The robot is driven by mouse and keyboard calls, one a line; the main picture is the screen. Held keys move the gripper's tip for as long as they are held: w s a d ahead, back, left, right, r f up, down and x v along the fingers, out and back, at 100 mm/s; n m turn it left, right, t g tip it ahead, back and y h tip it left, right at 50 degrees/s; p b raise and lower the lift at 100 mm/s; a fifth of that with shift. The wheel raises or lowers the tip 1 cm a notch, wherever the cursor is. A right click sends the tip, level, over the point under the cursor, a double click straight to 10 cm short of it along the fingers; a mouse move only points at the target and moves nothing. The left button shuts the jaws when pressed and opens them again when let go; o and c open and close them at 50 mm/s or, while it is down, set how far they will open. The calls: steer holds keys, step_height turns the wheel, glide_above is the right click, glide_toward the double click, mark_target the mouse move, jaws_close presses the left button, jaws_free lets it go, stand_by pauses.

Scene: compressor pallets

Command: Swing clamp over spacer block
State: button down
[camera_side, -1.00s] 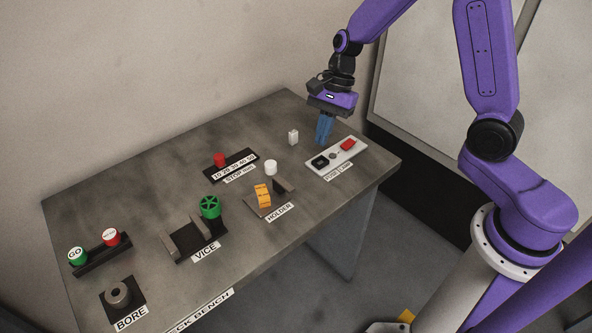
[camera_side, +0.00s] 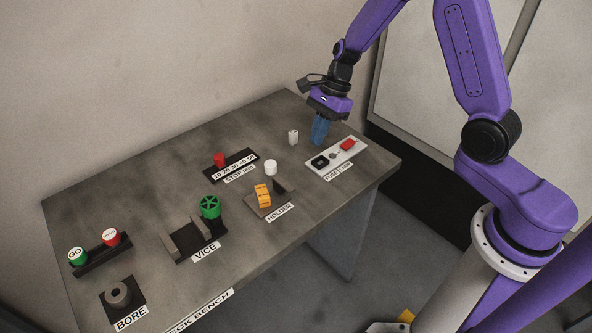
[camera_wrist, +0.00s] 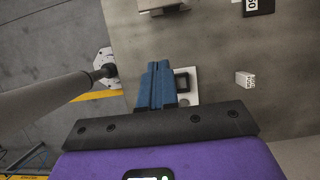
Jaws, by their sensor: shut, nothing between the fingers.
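My gripper (camera_side: 319,141) is shut and empty, with its blue fingers pointing down over the back right of the bench, beside the pale fuse plate (camera_side: 348,152). The shut fingers (camera_wrist: 157,78) also show in the wrist view, partly covering that plate (camera_wrist: 187,73). A small white block (camera_side: 293,137) stands left of the fingers, apart from them; it also shows in the wrist view (camera_wrist: 245,79). An orange block (camera_side: 263,196) sits at the HOLDER station, with a dark upright piece (camera_side: 283,186) beside it. I cannot tell which block is the spacer or which part is the clamp.
A white knob (camera_side: 271,167) stands near the holder. A red peg (camera_side: 219,160) is on the stop scale. The vice (camera_side: 187,241) with its green wheel (camera_side: 209,207), the GO button (camera_side: 77,256) and the bore (camera_side: 118,294) lie front left. The bench's middle back is clear.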

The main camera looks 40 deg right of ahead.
mark_target(279, 176)
steer(key=x, duration=0.8)
steer(key=shift+f, duration=0.25)
steer(key=a, duration=0.3)
steer(key=shift+a+f, duration=0.1)
steer(key=shift+a, duration=0.5)
